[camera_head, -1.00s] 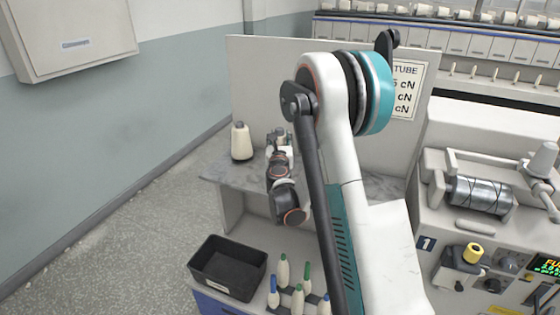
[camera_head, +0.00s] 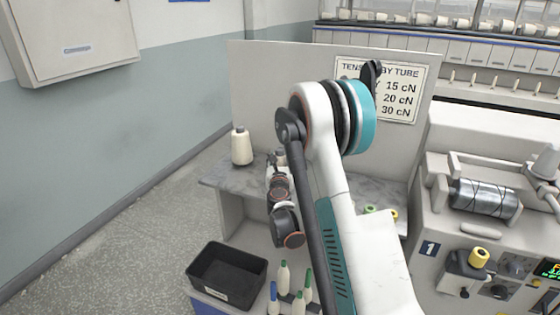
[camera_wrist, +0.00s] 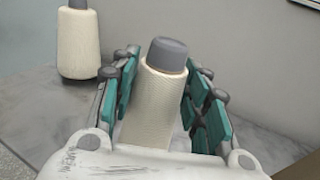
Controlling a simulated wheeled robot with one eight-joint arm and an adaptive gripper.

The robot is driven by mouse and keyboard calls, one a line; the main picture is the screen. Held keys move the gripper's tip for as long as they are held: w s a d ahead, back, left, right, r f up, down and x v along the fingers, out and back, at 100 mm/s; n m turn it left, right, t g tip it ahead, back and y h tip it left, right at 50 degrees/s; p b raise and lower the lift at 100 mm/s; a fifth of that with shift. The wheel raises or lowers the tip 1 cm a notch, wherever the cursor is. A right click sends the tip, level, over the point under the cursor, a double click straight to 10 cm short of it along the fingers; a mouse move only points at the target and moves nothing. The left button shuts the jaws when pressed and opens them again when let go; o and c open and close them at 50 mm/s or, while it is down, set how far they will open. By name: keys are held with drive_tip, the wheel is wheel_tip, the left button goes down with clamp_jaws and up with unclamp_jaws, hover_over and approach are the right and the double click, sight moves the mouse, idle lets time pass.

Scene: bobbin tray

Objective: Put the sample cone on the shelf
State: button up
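A cream yarn cone with a grey tip (camera_wrist: 157,95) stands between the fingers of my gripper (camera_wrist: 165,105) in the wrist view. The teal pads lie close along both its sides, and the gripper looks shut on it. In the head view my gripper (camera_head: 279,168) is over the grey marbled shelf (camera_head: 235,174), with the cone's tip (camera_head: 281,155) just showing. The cone's base is hidden, so I cannot tell whether it touches the shelf. The shelf also shows in the wrist view (camera_wrist: 50,110).
Another cream cone (camera_head: 241,147) stands on the shelf's left end and in the wrist view (camera_wrist: 78,42). A panel (camera_head: 270,80) rises behind the shelf. Below are a black bin (camera_head: 227,272) and several slim bobbins (camera_head: 283,278). A machine (camera_head: 480,190) stands right.

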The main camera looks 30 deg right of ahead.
drive_tip(key=shift+o, duration=1.3)
